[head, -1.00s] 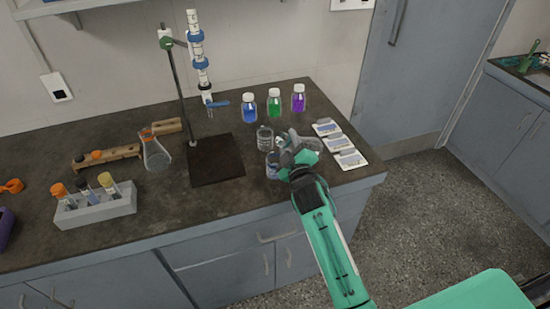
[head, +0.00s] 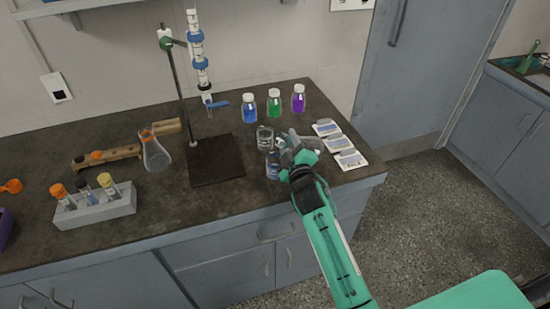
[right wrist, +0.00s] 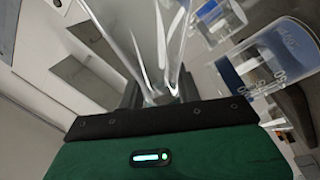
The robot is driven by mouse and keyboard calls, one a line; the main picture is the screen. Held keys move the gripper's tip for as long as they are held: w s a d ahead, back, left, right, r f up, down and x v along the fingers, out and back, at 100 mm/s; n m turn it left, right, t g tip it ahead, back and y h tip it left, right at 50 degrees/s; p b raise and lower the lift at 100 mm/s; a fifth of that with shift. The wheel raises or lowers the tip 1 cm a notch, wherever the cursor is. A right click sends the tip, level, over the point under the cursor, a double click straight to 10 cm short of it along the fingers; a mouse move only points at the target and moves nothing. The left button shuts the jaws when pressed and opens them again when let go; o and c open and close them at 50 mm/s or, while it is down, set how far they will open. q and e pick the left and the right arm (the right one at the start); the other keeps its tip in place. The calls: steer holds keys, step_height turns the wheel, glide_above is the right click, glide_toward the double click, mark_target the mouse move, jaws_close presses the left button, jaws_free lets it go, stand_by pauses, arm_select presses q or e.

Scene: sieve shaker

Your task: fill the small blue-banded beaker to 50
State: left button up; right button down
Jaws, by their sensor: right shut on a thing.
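The blue-banded beaker (head: 272,167) stands on the bench just left of my right gripper (head: 288,148). In the right wrist view a clear beaker with blue and printed marks (right wrist: 285,62) shows large at the right; its fill level is unclear. My right gripper is shut on a clear glass vessel (right wrist: 150,40), seen close up between the fingers. In the head view the vessel is mostly hidden, with a greyish part (head: 311,143) showing right of the gripper. My left gripper is not in view.
Another clear beaker (head: 265,138) stands just behind. Blue (head: 249,109), green (head: 274,103) and purple (head: 298,99) bottles stand farther back. White cards (head: 340,146) lie to the right. A burette stand's dark base (head: 215,162) and a flask (head: 155,154) are left.

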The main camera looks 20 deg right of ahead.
steer(key=shift+r+n, duration=0.25)
steer(key=shift+n, duration=0.55)
stand_by(1.1)
steer(key=shift+r+n+y, duration=0.1)
steer(key=shift+n+y, duration=0.2)
steer(key=shift+n, duration=0.7)
stand_by(1.5)
steer(key=shift+a+r+n+p, duration=0.25)
steer(key=shift+n+p, duration=0.2)
steer(key=shift+n, duration=0.45)
stand_by(1.6)
steer(key=shift+f+n+y, duration=0.2)
steer(key=shift+n+y, duration=0.2)
steer(key=shift+n, duration=0.1)
stand_by(0.6)
